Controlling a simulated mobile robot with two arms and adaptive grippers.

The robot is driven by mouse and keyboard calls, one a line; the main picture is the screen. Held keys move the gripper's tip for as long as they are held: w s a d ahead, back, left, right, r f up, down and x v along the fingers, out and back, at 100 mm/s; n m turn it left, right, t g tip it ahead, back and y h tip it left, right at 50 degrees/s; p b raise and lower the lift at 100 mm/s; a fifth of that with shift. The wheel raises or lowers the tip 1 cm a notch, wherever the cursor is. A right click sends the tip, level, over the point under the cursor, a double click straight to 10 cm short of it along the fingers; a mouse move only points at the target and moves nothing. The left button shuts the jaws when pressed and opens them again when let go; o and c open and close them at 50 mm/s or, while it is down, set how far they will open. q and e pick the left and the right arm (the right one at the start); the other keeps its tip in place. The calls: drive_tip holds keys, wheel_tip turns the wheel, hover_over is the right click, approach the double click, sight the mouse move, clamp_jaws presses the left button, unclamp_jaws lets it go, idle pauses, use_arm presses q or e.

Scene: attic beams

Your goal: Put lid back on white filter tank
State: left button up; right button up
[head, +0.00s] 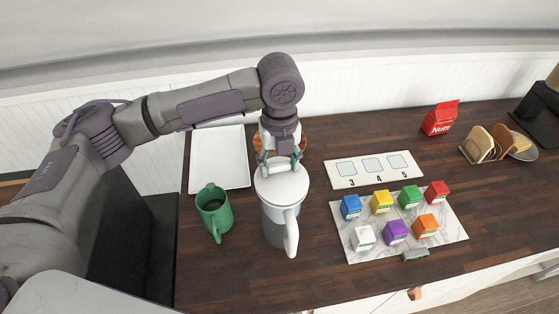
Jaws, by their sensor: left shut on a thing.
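The white filter tank (282,213) stands upright on the dark wooden counter, a pitcher with a white handle facing the counter's front edge and a greyish lower body. Its round white lid (282,188) is over the tank's top and covers the opening. I cannot tell whether it is fully seated. My left gripper (281,163) points down from above and is shut on the lid at its far side. The grip itself is partly hidden by the fingers. My right gripper is not in view.
A green mug (214,212) stands close left of the tank, and a white tray (219,158) lies behind it. An orange-brown object (301,143) is partly hidden behind my gripper. Right are a numbered card (373,170), a marble board (355,243) with several coloured blocks, and a red nuts bag (440,118).

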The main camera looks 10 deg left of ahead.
use_arm(q)
drive_tip(key=shift+f, duration=0.4)
idle(0.5)
drive_tip(key=o, duration=1.2)
drive_tip(key=shift+o, duration=0.2)
wheel_tip(320, 180, up, 12)
drive_tip(key=shift+f, duration=0.1)
